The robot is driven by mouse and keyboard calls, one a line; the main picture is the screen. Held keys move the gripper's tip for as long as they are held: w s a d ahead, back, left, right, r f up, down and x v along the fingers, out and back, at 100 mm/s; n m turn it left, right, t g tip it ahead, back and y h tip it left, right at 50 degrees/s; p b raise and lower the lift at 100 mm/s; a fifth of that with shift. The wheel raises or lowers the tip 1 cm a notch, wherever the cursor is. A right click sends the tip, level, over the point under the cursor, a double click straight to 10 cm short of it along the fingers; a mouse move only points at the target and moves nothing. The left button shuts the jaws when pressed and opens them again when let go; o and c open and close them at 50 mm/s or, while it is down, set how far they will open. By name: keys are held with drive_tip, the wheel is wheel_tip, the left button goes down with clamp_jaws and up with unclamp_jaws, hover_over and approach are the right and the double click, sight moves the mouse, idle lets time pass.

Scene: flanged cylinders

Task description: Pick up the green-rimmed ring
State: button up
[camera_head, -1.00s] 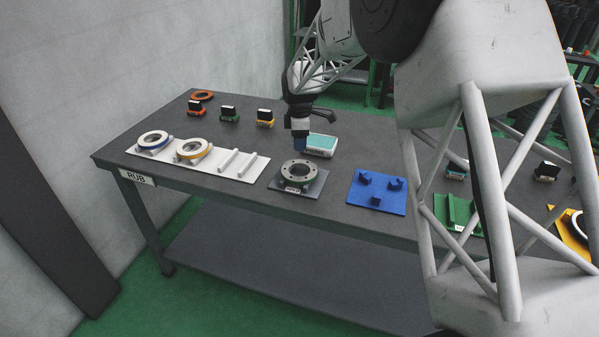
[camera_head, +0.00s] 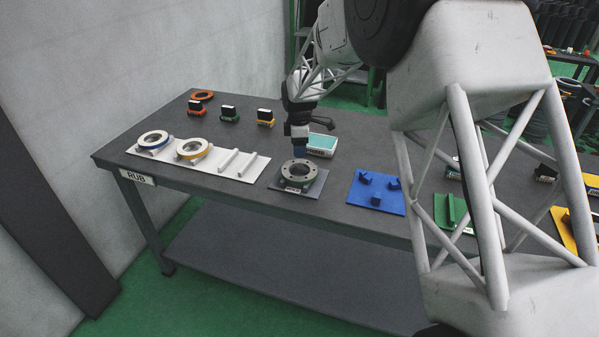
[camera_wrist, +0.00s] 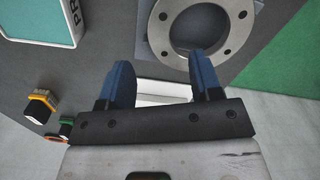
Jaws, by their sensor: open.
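The green-rimmed ring (camera_head: 298,173) is a grey metal flange with bolt holes and a green lower rim. It lies flat on a small grey plate (camera_head: 279,184) at the table's front edge, middle. In the wrist view the ring's grey face (camera_wrist: 157,40) shows at the top, cut off by the frame; its green rim is not clear there. My gripper (camera_head: 300,153) points down just above the ring's far side. In the wrist view its two blue fingers (camera_wrist: 160,68) are apart with nothing between them, and the right fingertip overlaps the ring's near edge in the picture.
A white rack (camera_head: 228,183) at left holds a blue-rimmed ring (camera_head: 153,148) and a yellow-rimmed ring (camera_head: 205,155). A teal-topped box (camera_head: 322,144) stands close behind my gripper. A blue plate with pegs (camera_head: 364,202) is to the right. Small blocks stand at the back left.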

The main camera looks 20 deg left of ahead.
sight(299, 161)
drive_tip(key=shift+f, duration=0.1)
drive_tip(key=shift+s+f, duration=0.1)
drive_tip(key=shift+f, duration=2.45)
drive_tip(key=shift+c, duration=0.2)
clamp_jaws()
drive_tip(key=shift+r, duration=0.1)
